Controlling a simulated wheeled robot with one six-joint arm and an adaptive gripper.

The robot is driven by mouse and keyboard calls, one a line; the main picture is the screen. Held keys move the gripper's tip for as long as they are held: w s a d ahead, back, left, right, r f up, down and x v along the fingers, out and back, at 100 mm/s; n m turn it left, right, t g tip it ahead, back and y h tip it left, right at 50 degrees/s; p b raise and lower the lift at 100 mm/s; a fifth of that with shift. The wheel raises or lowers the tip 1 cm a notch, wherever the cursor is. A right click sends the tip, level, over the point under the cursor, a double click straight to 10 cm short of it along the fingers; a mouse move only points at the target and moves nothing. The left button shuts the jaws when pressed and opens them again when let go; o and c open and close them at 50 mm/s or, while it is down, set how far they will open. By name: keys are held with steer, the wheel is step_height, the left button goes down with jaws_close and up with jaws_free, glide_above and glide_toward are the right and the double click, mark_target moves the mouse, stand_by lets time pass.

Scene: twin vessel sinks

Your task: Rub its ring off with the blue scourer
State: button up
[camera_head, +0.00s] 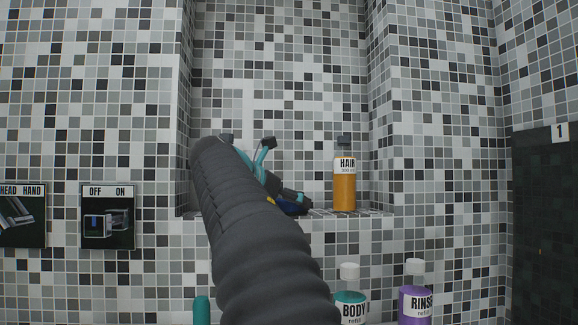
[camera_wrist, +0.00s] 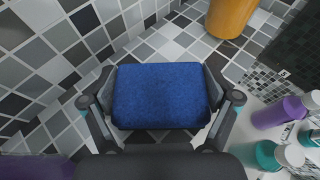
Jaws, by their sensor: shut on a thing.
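My gripper (camera_wrist: 160,100) is shut on the blue scourer (camera_wrist: 160,93), with one finger at each side of the pad. In the head view my gripper (camera_head: 284,195) is at the tiled niche, left of the amber HAIR bottle (camera_head: 344,188). I cannot tell whether the pad touches the tiles. The HAIR bottle also shows at the top of the wrist view (camera_wrist: 229,17), apart from the pad. I see no clear ring in either view.
The BODY refill bottle (camera_head: 350,298) and purple RINSE refill bottle (camera_head: 415,300) stand below the niche at right. An OFF/ON wall panel (camera_head: 108,232) and a HEAD/HAND panel (camera_head: 22,230) are on the left wall. A dark panel marked 1 (camera_head: 545,215) is at far right.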

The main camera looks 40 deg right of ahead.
steer(key=shift+s+a, duration=0.25)
steer(key=shift+s, duration=0.15)
steer(key=shift+s+r, duration=0.2)
steer(key=shift+w+r, duration=0.15)
steer(key=shift+r, duration=3.75)
steer(key=shift+a+f, duration=0.1)
